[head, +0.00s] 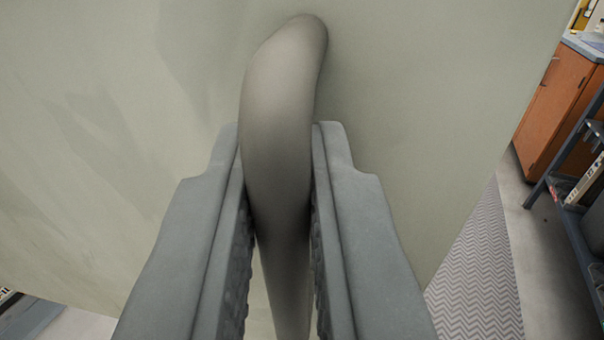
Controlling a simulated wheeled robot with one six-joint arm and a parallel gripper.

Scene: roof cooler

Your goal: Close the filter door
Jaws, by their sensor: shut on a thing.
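A large pale grey-green panel (420,90), which looks like the filter door, fills most of the head view. A thick grey curved handle (285,95) stands out from it and bends into the panel near the top. My gripper (281,165) is shut on the handle, with one ridged finger on each side of it. The lower end of the handle runs down between the fingers and out of the picture. The panel's right edge slants down at the right. Its hinge side and any opening behind it are hidden.
Past the panel's right edge lies a grey floor with a zigzag-patterned mat (480,275). An orange-brown wooden cabinet (555,95) and a dark metal shelf rack (575,205) stand at the far right. A bit of floor shows at the lower left.

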